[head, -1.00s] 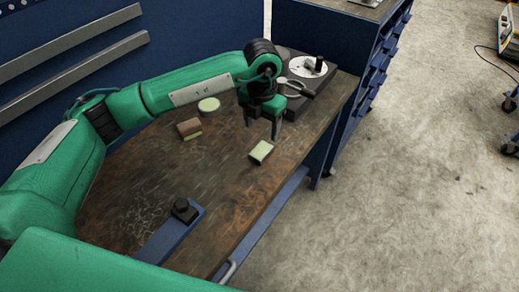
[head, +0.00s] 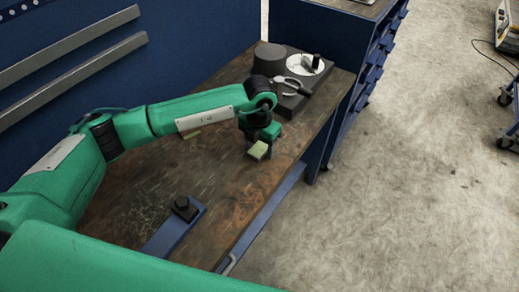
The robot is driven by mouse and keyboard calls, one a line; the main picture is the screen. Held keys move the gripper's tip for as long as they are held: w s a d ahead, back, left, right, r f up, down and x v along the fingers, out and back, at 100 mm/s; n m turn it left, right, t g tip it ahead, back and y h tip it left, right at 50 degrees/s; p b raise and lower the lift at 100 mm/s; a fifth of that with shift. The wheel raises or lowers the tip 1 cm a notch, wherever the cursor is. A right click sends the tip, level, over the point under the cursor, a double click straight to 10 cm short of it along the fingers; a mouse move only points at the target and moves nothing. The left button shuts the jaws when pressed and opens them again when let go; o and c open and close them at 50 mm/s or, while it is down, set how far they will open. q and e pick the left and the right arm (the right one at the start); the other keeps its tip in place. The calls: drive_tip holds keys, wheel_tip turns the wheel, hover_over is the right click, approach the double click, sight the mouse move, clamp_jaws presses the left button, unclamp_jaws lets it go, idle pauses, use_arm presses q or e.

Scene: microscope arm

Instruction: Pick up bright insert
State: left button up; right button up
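The bright insert appears to be the small pale yellow-green block (head: 258,150) on the brown workbench (head: 225,190), near its right edge. My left gripper (head: 260,153) points down over the block, with its fingers at the block's sides. Whether the fingers touch or grip it cannot be told. The block seems to rest on the bench. My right gripper is not in view.
A dark fixture (head: 294,100) with a white disc (head: 306,64), a ring-handled tool (head: 293,84) and a dark cylinder (head: 269,58) stands at the back. A blue bracket (head: 168,236) with a black knob (head: 184,208) lies in front. My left arm hides much of the bench's middle.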

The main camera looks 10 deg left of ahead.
use_arm(q)
drive_tip(key=c, duration=1.1)
clamp_jaws()
drive_tip(key=shift+r, duration=0.15)
